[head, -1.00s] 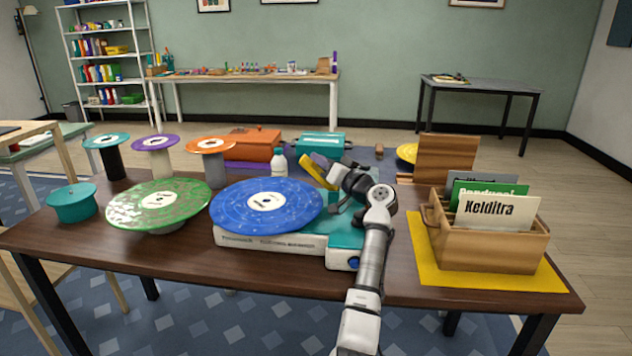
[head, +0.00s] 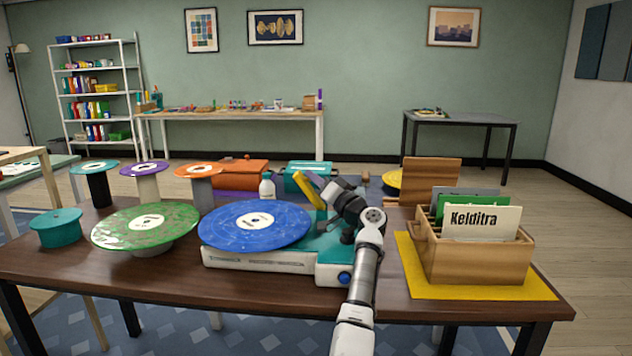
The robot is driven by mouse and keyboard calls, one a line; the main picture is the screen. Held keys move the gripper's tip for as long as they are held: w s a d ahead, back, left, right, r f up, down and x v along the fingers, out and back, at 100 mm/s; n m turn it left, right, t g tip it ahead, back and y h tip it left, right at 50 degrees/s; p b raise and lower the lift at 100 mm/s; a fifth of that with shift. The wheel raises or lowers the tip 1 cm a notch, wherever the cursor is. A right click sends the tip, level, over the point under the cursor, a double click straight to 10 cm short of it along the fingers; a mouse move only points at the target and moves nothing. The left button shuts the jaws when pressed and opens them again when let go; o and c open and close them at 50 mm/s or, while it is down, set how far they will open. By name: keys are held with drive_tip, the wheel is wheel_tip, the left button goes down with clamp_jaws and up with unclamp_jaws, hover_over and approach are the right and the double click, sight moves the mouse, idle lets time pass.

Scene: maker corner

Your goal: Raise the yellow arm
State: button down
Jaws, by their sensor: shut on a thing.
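The yellow arm (head: 308,191) slants up and to the left above the right edge of the blue record (head: 254,223). The record lies on a white and teal player (head: 260,258) at the middle of the table. My gripper (head: 326,187) is at the right side of the yellow arm, shut on it. The fingertips are small and partly hidden by the wrist, so the exact contact is hard to see. The arm's pivot end is hidden behind my gripper.
A wooden crate (head: 478,262) of sleeves stands on a yellow mat (head: 410,270) to the right. A green record (head: 145,226) on a stand and a teal pot (head: 56,229) are to the left. A white bottle (head: 267,187) stands behind the blue record.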

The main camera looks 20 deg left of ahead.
drive_tip(key=c, duration=1.3)
unclamp_jaws()
drive_tip(key=shift+c, duration=0.2)
wheel_tip(320, 180, up, 20)
drive_tip(key=p, duration=0.1)
drive_tip(key=shift+p, duration=0.35)
